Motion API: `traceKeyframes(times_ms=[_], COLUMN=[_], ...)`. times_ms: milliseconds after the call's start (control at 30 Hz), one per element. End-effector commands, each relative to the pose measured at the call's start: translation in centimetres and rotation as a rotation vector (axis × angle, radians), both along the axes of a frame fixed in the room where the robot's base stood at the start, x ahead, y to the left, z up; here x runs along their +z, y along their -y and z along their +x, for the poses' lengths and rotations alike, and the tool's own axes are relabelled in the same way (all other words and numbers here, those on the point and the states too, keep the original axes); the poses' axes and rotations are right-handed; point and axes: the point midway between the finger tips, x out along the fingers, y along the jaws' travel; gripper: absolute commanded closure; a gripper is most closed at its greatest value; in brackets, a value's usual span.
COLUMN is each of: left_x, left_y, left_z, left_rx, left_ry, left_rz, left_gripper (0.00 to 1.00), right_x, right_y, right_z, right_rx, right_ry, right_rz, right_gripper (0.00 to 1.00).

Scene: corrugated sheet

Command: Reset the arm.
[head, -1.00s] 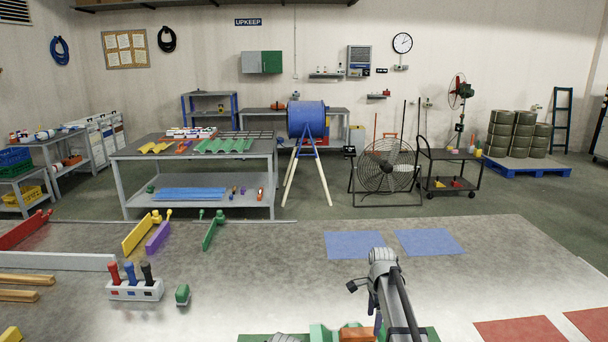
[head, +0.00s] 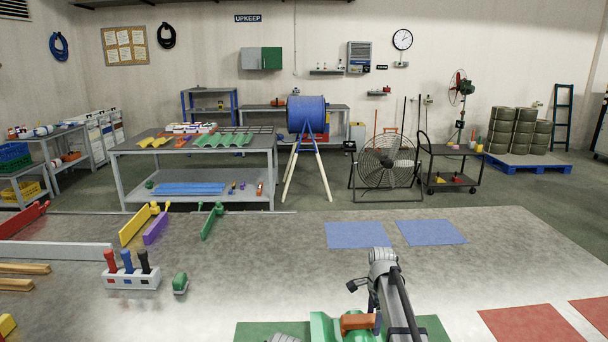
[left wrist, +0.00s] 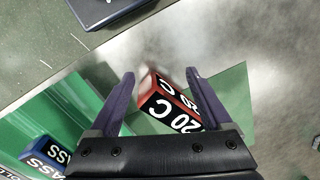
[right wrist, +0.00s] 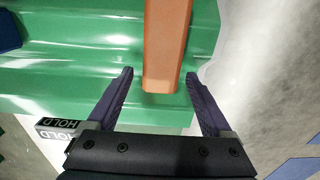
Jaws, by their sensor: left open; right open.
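My right arm (head: 388,290) reaches down at the bottom centre of the head view, over a green corrugated sheet (head: 322,328) with an orange bar (head: 358,322) on it. In the right wrist view my right gripper (right wrist: 160,74) is open, with the end of the orange bar (right wrist: 165,45) between its fingers and the sheet (right wrist: 85,75) beneath. I cannot tell whether they touch. In the left wrist view my left gripper (left wrist: 160,73) is open. A red and black block marked "20 C" (left wrist: 168,105) shows between its fingers; it does not look gripped.
A green mat (head: 430,328) lies under the sheet. Blue mats (head: 354,235) lie beyond it, red mats (head: 530,324) to the right. The table between is clear.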

Motion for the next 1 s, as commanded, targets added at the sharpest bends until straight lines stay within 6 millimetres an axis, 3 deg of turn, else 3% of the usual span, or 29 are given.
traceKeyframes(times_ms=[767,1000], left_x=[9.5,9.3], left_y=[0.0,0.0], left_z=[0.0,0.0], left_rx=[0.0,0.0], left_ry=[0.0,0.0], left_rz=[0.0,0.0], left_gripper=[0.18,0.18], right_x=[9.5,9.3], right_y=[0.0,0.0], right_z=[0.0,-4.1], right_rx=[0.0,0.021], right_ry=[0.0,0.0], right_rz=[0.0,0.0], right_gripper=[0.16,0.16])
